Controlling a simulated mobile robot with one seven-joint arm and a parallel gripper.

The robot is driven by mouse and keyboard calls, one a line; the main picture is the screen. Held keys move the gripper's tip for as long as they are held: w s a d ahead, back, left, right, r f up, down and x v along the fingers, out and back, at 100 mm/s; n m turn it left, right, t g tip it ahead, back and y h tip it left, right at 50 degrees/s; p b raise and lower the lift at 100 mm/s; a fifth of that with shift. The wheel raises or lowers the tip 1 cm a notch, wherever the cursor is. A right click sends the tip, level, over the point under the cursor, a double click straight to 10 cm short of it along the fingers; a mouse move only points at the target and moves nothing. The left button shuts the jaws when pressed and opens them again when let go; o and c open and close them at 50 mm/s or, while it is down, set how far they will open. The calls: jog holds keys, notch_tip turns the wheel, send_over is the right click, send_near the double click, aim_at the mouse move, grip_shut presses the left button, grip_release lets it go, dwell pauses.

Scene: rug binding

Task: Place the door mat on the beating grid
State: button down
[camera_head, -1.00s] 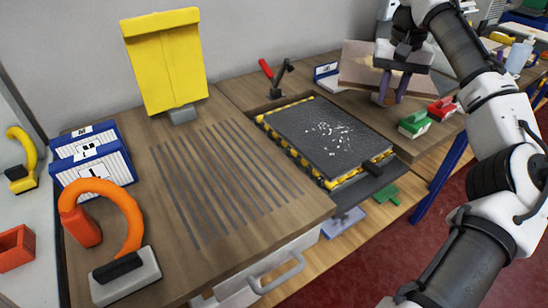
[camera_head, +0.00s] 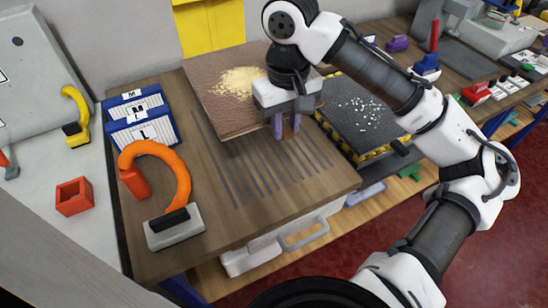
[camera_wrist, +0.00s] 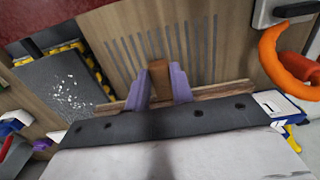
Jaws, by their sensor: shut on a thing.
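The door mat (camera_head: 212,108) is a brown flat slab with pale yellow crumbs on top. My gripper (camera_head: 285,126), with purple fingers, is shut on the brown tab (camera_wrist: 160,78) at its edge. The mat overlaps the back part of the beating grid (camera_head: 262,172), a set of dark parallel slots in the wooden worktop. The front slots show bare. I cannot tell whether the mat touches the worktop. In the wrist view, the mat's edge (camera_wrist: 218,91) shows as a thin strip beyond my gripper body, with the grid's slots (camera_wrist: 165,42) past it.
A dark mat with white bits (camera_head: 362,112) lies on a yellow-and-black striped frame to the right. An orange curved handle (camera_head: 178,165) and blue boxes (camera_head: 145,130) stand on the left. A yellow panel (camera_head: 210,25) is behind. The worktop's front is clear.

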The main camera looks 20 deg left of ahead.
aim_at(283, 181)
notch_tip(283, 181, down, 16)
jog(key=shift+r+p, duration=0.1)
jog(key=shift+p, duration=0.55)
jog(key=c, duration=1.2)
grip_release()
notch_tip(283, 181, up, 12)
jog(key=shift+r+b, duration=0.1)
jog(key=shift+b, duration=0.75)
